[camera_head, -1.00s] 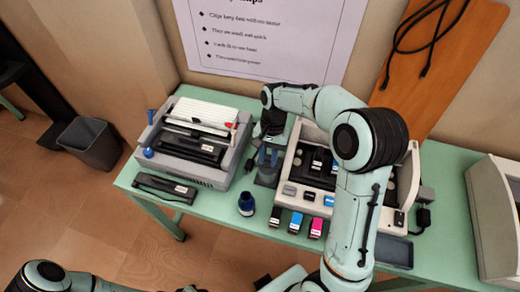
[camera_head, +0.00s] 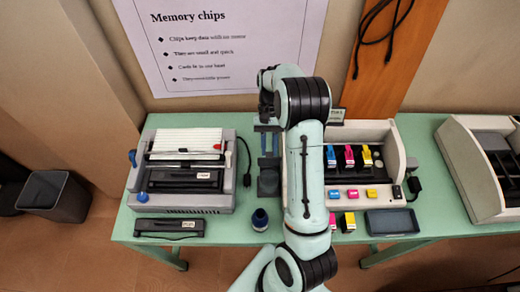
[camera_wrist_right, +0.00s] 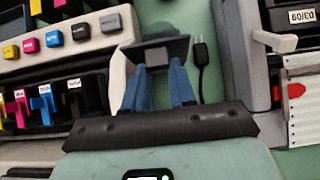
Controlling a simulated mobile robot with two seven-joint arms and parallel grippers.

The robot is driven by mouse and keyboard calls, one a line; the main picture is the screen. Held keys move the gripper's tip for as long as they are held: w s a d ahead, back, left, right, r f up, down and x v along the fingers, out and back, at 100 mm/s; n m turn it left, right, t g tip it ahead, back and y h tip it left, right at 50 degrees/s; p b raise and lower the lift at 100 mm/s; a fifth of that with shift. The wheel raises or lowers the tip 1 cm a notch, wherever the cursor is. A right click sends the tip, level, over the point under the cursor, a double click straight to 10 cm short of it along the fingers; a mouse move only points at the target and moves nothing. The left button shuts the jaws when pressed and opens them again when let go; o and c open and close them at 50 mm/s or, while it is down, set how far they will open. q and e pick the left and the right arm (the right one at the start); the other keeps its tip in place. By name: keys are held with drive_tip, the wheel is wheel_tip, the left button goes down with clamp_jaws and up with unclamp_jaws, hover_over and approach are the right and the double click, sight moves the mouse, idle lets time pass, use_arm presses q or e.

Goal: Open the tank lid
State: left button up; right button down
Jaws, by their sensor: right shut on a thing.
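A pale ink unit (camera_head: 388,135) stands on the green table, with blue, magenta and yellow cartridges upright inside and colored buttons along its front. My arm covers its left part. I cannot single out a tank lid for certain. My right gripper (camera_head: 268,143) points down just left of this unit. In the wrist view its two blue fingers (camera_wrist_right: 161,88) are closed in on a dark piece (camera_wrist_right: 160,50) with a wide flat top. That dark piece (camera_head: 268,183) also shows below the fingers in the head view. My left gripper is out of view.
A grey printer (camera_head: 185,172) stands to the left, with a dark cartridge (camera_head: 170,228) before it. A dark blue bottle (camera_head: 260,220) and a grey tray (camera_head: 392,221) sit near the front edge. An open pale box (camera_head: 468,165) is at right.

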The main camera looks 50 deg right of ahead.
drive_tip(key=shift+w+d+f+g+y, duration=0.45)
drive_tip(key=shift+d+f+g+y, duration=0.15)
drive_tip(key=shift+g+y, duration=0.2)
drive_tip(key=shift+w+d+f+g+y, duration=0.5)
drive_tip(key=shift+f+g+y, duration=0.15)
drive_tip(key=shift+y, duration=0.25)
drive_tip(key=c, duration=0.9)
unclamp_jaws()
drive_tip(key=shift+r, duration=0.2)
